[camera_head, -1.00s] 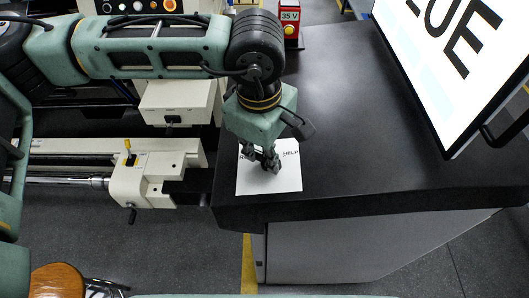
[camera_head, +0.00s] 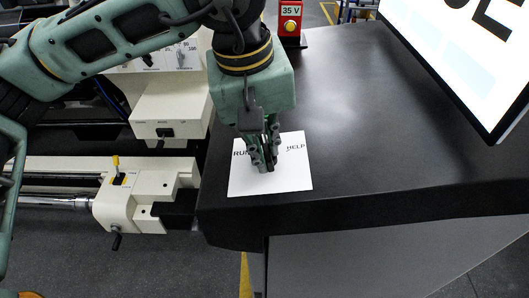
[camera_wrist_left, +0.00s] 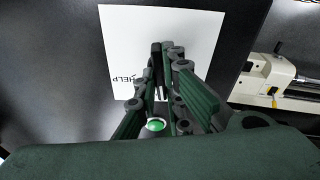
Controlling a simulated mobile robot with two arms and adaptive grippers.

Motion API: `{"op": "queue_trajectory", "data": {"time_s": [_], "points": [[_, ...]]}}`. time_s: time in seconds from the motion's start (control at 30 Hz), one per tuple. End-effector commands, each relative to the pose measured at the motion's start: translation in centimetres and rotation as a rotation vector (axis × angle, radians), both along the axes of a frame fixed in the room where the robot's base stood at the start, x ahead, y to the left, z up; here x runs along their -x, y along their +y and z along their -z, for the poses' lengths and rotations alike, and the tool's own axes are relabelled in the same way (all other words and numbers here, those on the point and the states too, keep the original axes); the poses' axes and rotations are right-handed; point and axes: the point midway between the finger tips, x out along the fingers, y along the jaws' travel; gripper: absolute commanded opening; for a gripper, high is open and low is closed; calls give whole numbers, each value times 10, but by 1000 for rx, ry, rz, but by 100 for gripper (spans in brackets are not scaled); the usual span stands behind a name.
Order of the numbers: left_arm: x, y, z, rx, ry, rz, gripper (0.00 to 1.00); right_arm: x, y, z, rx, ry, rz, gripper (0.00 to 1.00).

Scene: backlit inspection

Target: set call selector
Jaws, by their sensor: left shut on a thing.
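The call selector's white plate (camera_head: 298,178) lies at the near left corner of the black desk, with RUN on its left and HELP on its right. It also shows in the left wrist view (camera_wrist_left: 125,40), with HELP upside down. My left gripper (camera_head: 264,164) points down over the middle of the plate, its fingers shut on the selector, a dark part between the tips. The fingers (camera_wrist_left: 161,88) hide most of it in the left wrist view. Which label the selector points to cannot be told. A green round thing (camera_wrist_left: 155,125) shows between the fingers. My right gripper is not in view.
A large white screen (camera_head: 455,50) stands on the right of the desk (camera_head: 365,130). A cream machine (camera_head: 140,195) stands left of the desk. The desk's middle is clear.

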Motion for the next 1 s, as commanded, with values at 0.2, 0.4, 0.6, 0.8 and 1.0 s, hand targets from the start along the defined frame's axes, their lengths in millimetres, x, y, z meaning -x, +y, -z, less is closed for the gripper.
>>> {"op": "queue_trajectory", "data": {"time_s": [0.2,0.4,0.6,0.8,1.0], "points": [[0,0,1,2,-18,109,0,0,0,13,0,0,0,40],[0,0,0,2,-28,162,0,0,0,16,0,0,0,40],[0,0,-1,2,-30,176,0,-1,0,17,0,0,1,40],[0,-1,-1,2,-30,176,0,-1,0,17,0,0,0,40],[0,0,-1,2,-30,176,16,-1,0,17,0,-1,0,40]]}}
